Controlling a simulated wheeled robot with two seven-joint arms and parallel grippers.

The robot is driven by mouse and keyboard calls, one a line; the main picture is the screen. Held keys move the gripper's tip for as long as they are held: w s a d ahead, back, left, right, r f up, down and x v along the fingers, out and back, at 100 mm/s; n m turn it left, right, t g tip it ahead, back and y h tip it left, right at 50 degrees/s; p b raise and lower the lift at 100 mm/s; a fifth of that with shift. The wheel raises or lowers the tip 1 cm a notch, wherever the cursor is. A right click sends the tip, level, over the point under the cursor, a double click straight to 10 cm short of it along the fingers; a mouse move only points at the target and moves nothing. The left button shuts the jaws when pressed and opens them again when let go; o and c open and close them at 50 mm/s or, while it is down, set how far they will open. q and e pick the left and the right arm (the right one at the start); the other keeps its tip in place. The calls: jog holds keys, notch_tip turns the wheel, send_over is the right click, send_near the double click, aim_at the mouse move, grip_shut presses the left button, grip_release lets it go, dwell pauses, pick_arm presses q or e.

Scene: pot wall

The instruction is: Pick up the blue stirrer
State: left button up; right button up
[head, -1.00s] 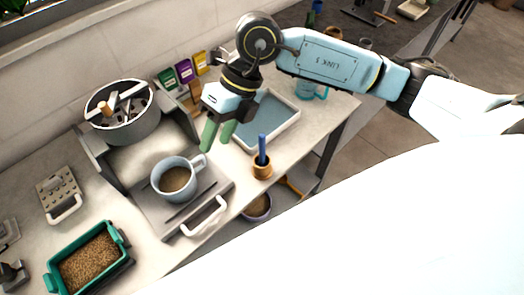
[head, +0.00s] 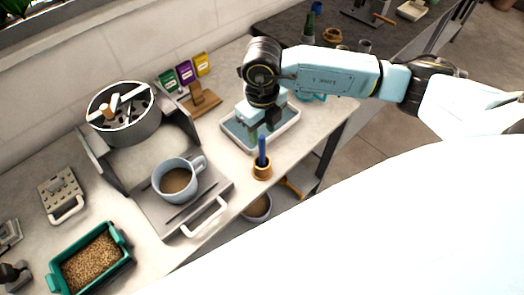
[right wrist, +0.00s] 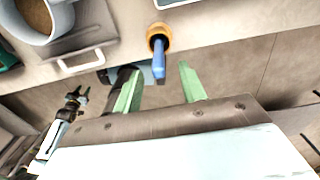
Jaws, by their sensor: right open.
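The blue stirrer (head: 262,150) stands upright in a small orange-brown cup (head: 262,170) near the front edge of the worktop. My right gripper (head: 259,137) is just above and behind the stirrer's top in the head view, over the blue-grey tray. In the right wrist view, its two green fingers (right wrist: 158,88) are apart, with the stirrer (right wrist: 159,62) showing between them and the cup (right wrist: 158,36) beyond. Nothing is held. Whether the fingers touch the stirrer cannot be told.
A light blue mug (head: 177,180) with brown contents stands on a grey drawer-like plate left of the cup. A blue-grey tray (head: 238,138) lies behind the cup. A green bin of grain (head: 91,260) is at the front left. The worktop's front edge is close to the cup.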

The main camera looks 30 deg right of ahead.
aim_at(262, 136)
jog(key=shift+s+a+f+p, duration=0.1)
jog(key=shift+f+p, duration=0.1)
jog(key=shift+f, duration=1)
jog(key=shift+s+f+p, duration=0.1)
jog(key=shift+f+p, duration=0.1)
jog(key=shift+f, duration=0.95)
grip_shut()
